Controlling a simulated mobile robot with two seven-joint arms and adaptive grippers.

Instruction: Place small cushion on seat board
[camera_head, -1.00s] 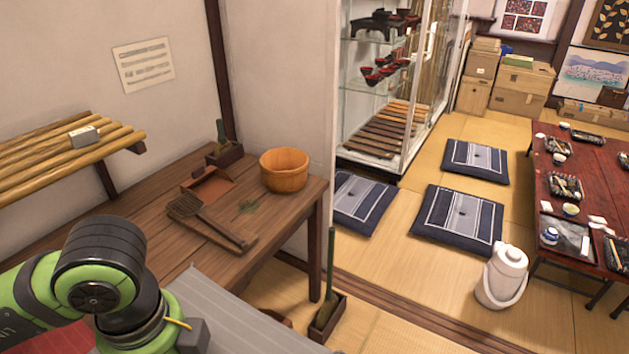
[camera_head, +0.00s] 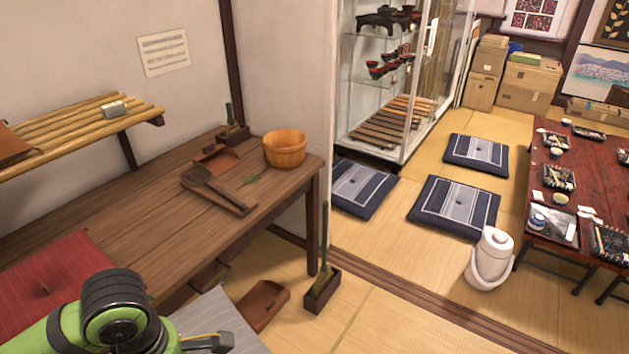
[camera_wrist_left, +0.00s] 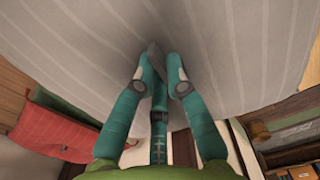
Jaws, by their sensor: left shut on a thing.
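A grey striped cushion (camera_head: 225,318) shows at the bottom of the head view, partly hidden by my left arm. In the left wrist view the grey cushion (camera_wrist_left: 245,40) fills the upper part, and its fabric is pinched into a fold. My left gripper (camera_wrist_left: 161,68) is shut on that fold. A red striped cushion (camera_head: 48,285) lies at the lower left on the wooden table; red fabric also shows in the left wrist view (camera_wrist_left: 62,122). I cannot make out which surface is the seat board. My right gripper is not in view.
The wooden table (camera_head: 130,215) carries a wooden tub (camera_head: 285,150) and a dark brush (camera_head: 215,188). A brown dustpan (camera_head: 262,303) and a boxed broom (camera_head: 322,290) stand on the floor. A white pot (camera_head: 490,260) and blue floor cushions (camera_head: 455,210) are right. Tatami between is open.

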